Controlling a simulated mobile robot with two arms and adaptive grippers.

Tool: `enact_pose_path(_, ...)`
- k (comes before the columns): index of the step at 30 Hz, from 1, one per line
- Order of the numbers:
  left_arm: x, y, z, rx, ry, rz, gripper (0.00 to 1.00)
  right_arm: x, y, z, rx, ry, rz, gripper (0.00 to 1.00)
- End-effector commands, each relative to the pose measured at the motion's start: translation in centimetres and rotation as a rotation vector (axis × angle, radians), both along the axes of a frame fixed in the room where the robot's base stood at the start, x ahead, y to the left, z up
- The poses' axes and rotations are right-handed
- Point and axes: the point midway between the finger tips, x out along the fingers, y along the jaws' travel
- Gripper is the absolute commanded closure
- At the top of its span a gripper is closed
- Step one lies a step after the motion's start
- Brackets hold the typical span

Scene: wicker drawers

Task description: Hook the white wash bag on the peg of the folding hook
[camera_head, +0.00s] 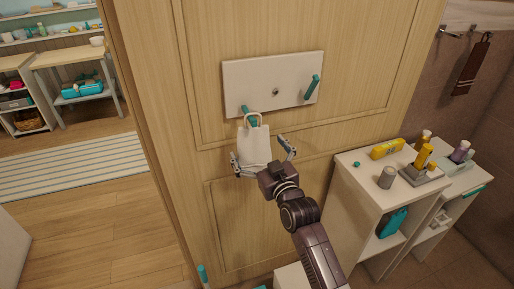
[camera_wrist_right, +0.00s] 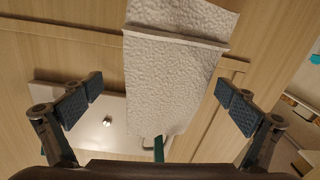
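The white wash bag (camera_head: 254,147) hangs upright in front of the wooden door panel, with its loop handle (camera_head: 252,117) at the left teal peg (camera_head: 248,112) of the white hook board (camera_head: 262,76). The loop appears to be around the peg. In the right wrist view the textured bag (camera_wrist_right: 170,75) shows upside down, with the teal peg (camera_wrist_right: 158,150) by its handle. My right gripper (camera_head: 263,155) is open, its fingers spread on either side of the bag and apart from it. My left gripper is not in view.
A second teal peg (camera_head: 312,88) is at the board's right. A white cabinet (camera_head: 373,187) at the right carries a grey cup (camera_head: 387,177), a yellow box (camera_head: 388,149) and bottles. Open floor (camera_head: 115,235) lies to the left.

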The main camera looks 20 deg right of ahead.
Motion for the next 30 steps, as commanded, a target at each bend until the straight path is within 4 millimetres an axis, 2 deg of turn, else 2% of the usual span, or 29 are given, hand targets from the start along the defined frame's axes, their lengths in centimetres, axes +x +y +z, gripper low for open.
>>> enact_pose_path(8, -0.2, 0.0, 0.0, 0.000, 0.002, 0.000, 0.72, -0.6, -0.1, -0.1, 0.000, 0.002, 0.000, 0.00)
enact_pose_path(11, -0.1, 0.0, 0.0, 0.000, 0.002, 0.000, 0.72, -1.9, -0.2, -0.2, -0.001, 0.002, 0.000, 0.00)
enact_pose_path(21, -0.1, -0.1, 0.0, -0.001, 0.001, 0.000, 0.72, -8.5, -0.6, -0.1, 0.000, 0.002, 0.001, 0.00)
enact_pose_path(25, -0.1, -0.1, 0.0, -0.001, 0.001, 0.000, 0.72, -10.4, -0.8, -0.1, -0.001, 0.002, 0.000, 0.00)
enact_pose_path(30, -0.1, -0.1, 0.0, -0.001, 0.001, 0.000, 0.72, -11.7, -0.9, -0.1, -0.001, 0.001, 0.000, 0.00)
